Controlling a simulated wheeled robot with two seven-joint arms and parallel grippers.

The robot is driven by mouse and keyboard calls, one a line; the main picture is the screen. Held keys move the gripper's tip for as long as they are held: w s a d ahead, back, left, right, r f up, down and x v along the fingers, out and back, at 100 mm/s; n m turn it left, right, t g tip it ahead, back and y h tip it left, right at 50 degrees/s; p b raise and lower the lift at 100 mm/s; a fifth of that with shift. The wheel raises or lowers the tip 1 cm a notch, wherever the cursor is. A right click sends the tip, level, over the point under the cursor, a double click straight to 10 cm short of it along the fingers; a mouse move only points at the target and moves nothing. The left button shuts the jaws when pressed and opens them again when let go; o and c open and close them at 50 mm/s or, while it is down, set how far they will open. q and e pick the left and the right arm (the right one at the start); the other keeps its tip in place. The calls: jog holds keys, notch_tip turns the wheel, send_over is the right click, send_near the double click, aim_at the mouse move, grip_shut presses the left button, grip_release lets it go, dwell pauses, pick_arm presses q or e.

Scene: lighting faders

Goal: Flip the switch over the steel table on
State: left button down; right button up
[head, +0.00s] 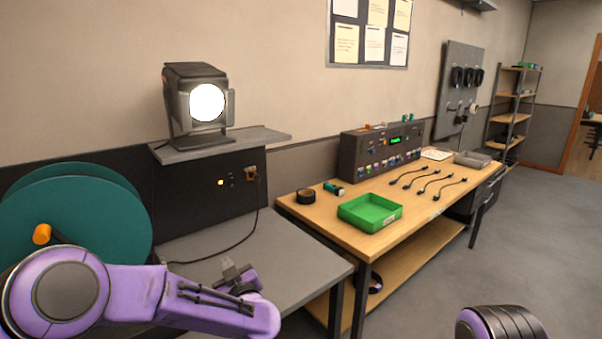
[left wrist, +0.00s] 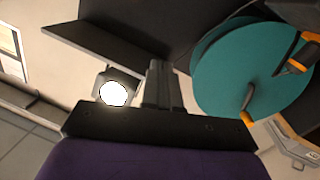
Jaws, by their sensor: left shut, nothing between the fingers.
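The steel table (head: 265,262) is the grey-topped one at the left front in the head view. My left gripper (head: 232,266) is shut and empty, over the steel table, below and apart from the switch. Its closed fingers (left wrist: 162,82) also show in the left wrist view, where I cannot make out the switch. My right gripper is out of view.
A lit lamp (head: 207,103) stands on a shelf (head: 225,145) above the panel. A teal reel (head: 75,210) is at the left, close to my left arm. A black cord hangs onto the steel table. A wooden bench (head: 410,208) with a green tray (head: 369,212) stands right.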

pick_arm(q)
jog(key=s+a+f+m+g+h, duration=0.1)
jog(key=s+f+g+h, duration=0.15)
jog(key=s+f, duration=0.65)
jog(key=s+a+f+m+g+h, duration=0.1)
jog(key=s+f+h, duration=0.35)
jog(key=f, duration=0.75)
jog(key=s+a+f+g, duration=0.2)
jog(key=s+a+f, duration=0.1)
jog(key=s, duration=0.7)
jog(key=s+a+f+g+y, duration=0.1)
jog(key=s+a+f+g, duration=0.2)
jog(key=s, duration=0.8)
jog(key=s+a+f+g, duration=0.3)
jog(key=s+a+f, duration=0.1)
jog(key=s, duration=0.6)
jog(key=shift+s+a+f+y, duration=0.15)
jog(key=shift+s+f+y, duration=0.15)
jog(key=shift+f, duration=0.4)
jog(key=shift+g, duration=0.25)
